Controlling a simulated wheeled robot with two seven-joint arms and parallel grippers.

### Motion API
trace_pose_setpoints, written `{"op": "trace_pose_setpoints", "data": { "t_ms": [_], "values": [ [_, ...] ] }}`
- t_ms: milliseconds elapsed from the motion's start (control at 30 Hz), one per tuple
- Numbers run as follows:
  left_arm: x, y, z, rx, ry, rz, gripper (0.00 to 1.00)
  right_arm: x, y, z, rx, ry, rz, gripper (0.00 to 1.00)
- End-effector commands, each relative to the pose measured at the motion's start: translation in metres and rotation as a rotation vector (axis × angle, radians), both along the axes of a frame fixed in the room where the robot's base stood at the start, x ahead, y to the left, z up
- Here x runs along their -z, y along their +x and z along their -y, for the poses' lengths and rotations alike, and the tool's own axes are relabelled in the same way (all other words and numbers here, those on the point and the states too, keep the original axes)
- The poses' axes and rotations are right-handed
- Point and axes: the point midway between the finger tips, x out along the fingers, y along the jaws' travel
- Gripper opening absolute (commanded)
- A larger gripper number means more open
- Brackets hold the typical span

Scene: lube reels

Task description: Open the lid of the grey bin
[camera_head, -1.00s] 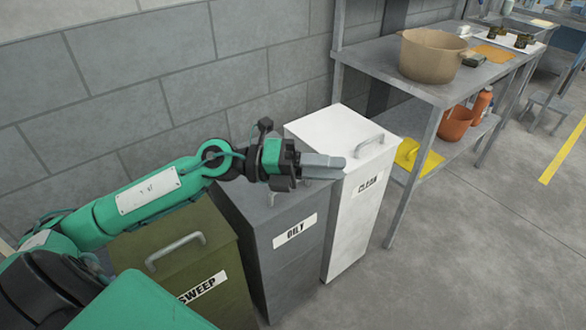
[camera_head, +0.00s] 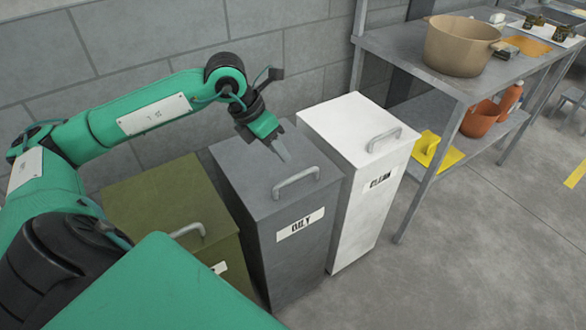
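The grey bin (camera_head: 300,255) stands in the middle of a row of three and carries the label OILY. Its lid (camera_head: 242,170) is closed and has a light grey bar handle (camera_head: 296,183) near its front edge. My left gripper (camera_head: 283,152) is above the lid, behind the handle, pointing down and to the right. It does not appear to touch the handle. Its fingers overlap from this angle, so I cannot tell whether they are open or shut. My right gripper is not in view.
An olive bin (camera_head: 165,200) stands left of the grey bin, and a white bin (camera_head: 335,125) labelled CLEAN stands close on its right. Further right is a metal shelf table (camera_head: 400,50) with a large pot (camera_head: 458,48). A block wall is behind; the floor in front right is clear.

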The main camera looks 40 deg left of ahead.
Motion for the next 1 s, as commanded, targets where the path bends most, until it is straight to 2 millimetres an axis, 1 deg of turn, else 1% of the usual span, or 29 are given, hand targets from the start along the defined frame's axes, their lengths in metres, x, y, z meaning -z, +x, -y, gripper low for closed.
{"op": "trace_pose_setpoints", "data": {
  "t_ms": [33, 200, 300, 400, 600, 833, 867, 1000],
  "values": [
    [0.011, 0.003, 0.005, 0.002, -0.004, -0.002, 0.34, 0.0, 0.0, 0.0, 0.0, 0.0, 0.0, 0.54],
    [0.043, 0.013, 0.016, 0.001, -0.004, -0.003, 0.34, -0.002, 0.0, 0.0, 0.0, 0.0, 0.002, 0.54],
    [0.058, 0.018, 0.021, 0.001, -0.004, -0.001, 0.34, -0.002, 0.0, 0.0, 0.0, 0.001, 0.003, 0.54],
    [0.068, 0.022, 0.024, 0.001, -0.002, -0.001, 0.34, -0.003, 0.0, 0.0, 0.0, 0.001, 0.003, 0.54],
    [0.077, 0.024, 0.027, 0.001, -0.001, 0.001, 0.34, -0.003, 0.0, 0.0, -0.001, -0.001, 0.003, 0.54],
    [0.077, 0.024, 0.027, 0.001, -0.001, 0.001, 0.34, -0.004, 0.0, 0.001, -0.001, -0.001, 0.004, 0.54],
    [0.077, 0.024, 0.027, 0.001, -0.001, 0.001, 0.3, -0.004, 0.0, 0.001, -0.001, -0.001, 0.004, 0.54],
    [0.077, 0.024, 0.027, 0.001, -0.001, 0.001, 0.03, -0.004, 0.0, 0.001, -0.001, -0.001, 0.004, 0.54]
  ]
}}
